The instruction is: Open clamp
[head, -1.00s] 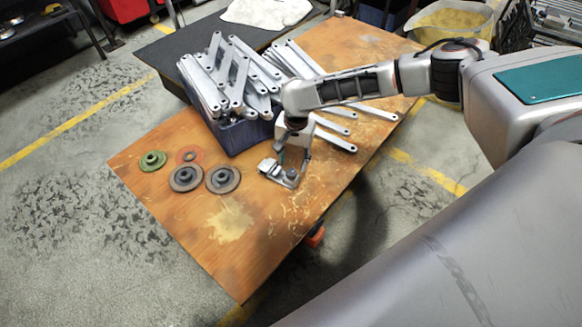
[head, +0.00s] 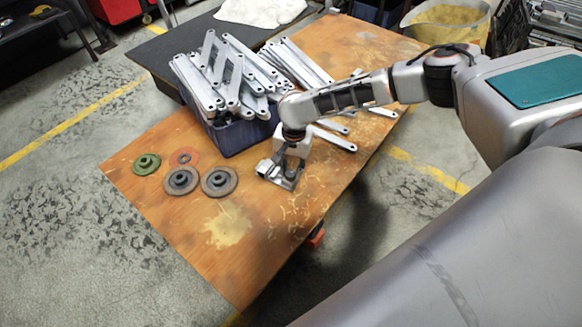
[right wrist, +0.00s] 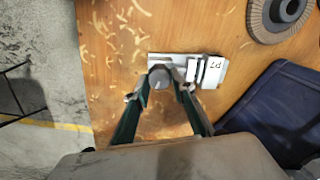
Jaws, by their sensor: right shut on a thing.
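A small metal clamp (head: 268,171) sits on the wooden table near its right edge. The right wrist view shows its pale metal plate (right wrist: 212,72) with markings at the right end and a round grey knob (right wrist: 159,80) at the left. My right gripper (head: 288,168) comes down on the clamp from above. In the right wrist view its fingertips (right wrist: 164,73) are on either side of the knob, shut on it. Part of the clamp is hidden by the gripper in the head view. My left gripper is in neither view.
A dark blue crate (head: 232,137) piled with silver brackets (head: 225,75) stands behind the clamp. More brackets lie on the table behind my right arm. Several grinding discs (head: 181,180) lie to the left. The table's front (head: 235,262) is clear.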

